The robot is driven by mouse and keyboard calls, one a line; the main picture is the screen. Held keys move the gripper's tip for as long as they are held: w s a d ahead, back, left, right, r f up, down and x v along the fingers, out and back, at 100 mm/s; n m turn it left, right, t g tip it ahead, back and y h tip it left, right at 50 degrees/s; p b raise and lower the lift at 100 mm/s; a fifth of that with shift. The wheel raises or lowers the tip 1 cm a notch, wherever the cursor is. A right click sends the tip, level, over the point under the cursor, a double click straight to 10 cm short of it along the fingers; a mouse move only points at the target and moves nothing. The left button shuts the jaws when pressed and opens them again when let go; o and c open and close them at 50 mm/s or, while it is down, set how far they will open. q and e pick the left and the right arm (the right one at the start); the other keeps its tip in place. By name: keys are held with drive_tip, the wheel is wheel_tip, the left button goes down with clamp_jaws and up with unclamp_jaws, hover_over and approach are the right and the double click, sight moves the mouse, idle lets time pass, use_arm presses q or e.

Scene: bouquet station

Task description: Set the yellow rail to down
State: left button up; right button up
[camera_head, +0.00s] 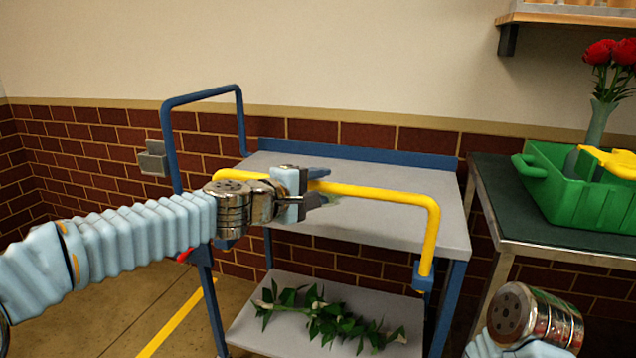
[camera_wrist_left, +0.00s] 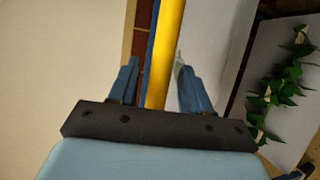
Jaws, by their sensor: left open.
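The yellow rail (camera_head: 380,193) stands up along the front of a grey cart top (camera_head: 400,225), above its edge. Its right leg bends down to a blue bracket (camera_head: 423,278); my left arm hides part of its left side. My left gripper (camera_head: 318,188) is at the rail's bar, left of its middle. In the left wrist view, the yellow rail (camera_wrist_left: 168,50) runs between the fingers of my open left gripper (camera_wrist_left: 160,82), with a gap on each side. My right gripper is out of view; only part of my right arm shows at the lower right.
A blue loop rail (camera_head: 203,95) rises at the cart's left end. Leafy greenery (camera_head: 325,318) lies on the lower shelf (camera_head: 255,330). A dark side table (camera_head: 505,190) at right holds a green basket (camera_head: 560,190) and red flowers (camera_head: 610,52) in a vase.

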use_arm(q)
drive_tip(key=shift+w+d, duration=0.15)
drive_tip(key=shift+c, duration=0.3)
clamp_jaws()
wheel_tip(320, 180, down, 14)
drive_tip(key=b, duration=1.4)
drive_tip(key=shift+r, duration=0.15)
drive_tip(key=shift+o, duration=0.3)
unclamp_jaws()
